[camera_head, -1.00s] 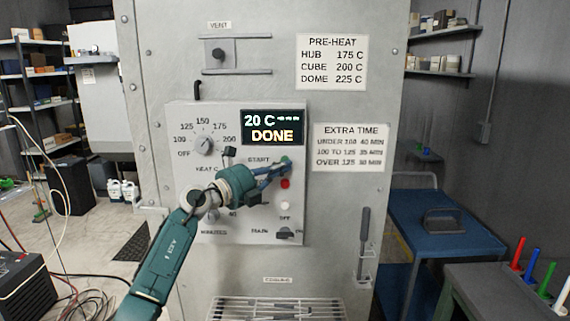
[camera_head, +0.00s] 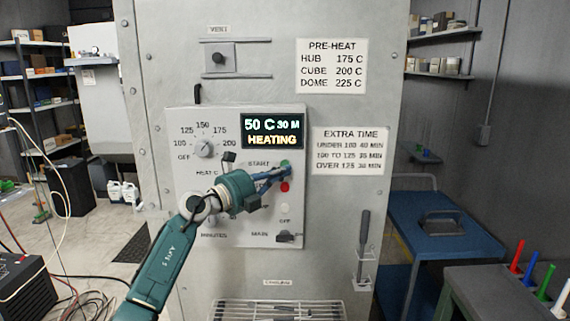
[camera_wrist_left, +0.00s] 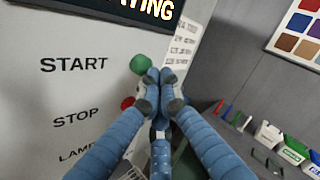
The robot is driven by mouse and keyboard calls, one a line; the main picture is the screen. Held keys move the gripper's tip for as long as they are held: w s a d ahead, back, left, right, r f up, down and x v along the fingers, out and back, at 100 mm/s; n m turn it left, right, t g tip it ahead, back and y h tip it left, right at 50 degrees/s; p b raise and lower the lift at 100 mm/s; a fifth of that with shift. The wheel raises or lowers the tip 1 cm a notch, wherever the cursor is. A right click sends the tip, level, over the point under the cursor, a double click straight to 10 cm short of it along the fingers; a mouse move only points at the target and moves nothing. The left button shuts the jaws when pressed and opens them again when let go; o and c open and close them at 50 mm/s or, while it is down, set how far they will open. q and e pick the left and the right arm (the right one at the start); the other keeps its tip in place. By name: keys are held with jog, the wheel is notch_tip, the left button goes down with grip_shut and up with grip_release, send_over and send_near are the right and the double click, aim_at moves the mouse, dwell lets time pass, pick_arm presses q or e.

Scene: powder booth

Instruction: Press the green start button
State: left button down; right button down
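The green start button (camera_head: 284,163) is on the oven's control panel (camera_head: 180,118), right of the START label. It also shows in the left wrist view (camera_wrist_left: 141,65). My left gripper (camera_head: 287,172) is in front of the panel just below the green button. In the left wrist view its fingertips (camera_wrist_left: 160,86) are together with nothing between them, beside the button's lower right edge. I cannot tell whether they touch it. The display (camera_head: 272,131) reads 50 C, 30 M, HEATING. My right gripper is not in view.
The red stop button (camera_head: 284,187) is just below the green one, close to my fingertips. A temperature dial (camera_head: 204,148) and a main switch (camera_head: 286,237) are on the same panel. A blue table (camera_head: 455,238) stands to the right.

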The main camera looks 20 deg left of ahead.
pick_arm(q)
jog(key=shift+s+d, duration=0.1)
jog(key=shift+s, duration=0.25)
jog(key=s+p, duration=0.2)
jog(key=s+d+p, duration=0.1)
jog(key=s+p, duration=0.1)
jog(key=p, duration=0.1)
jog(key=shift+s+d, duration=0.2)
jog(key=shift+s, duration=0.15)
dwell(0.4)
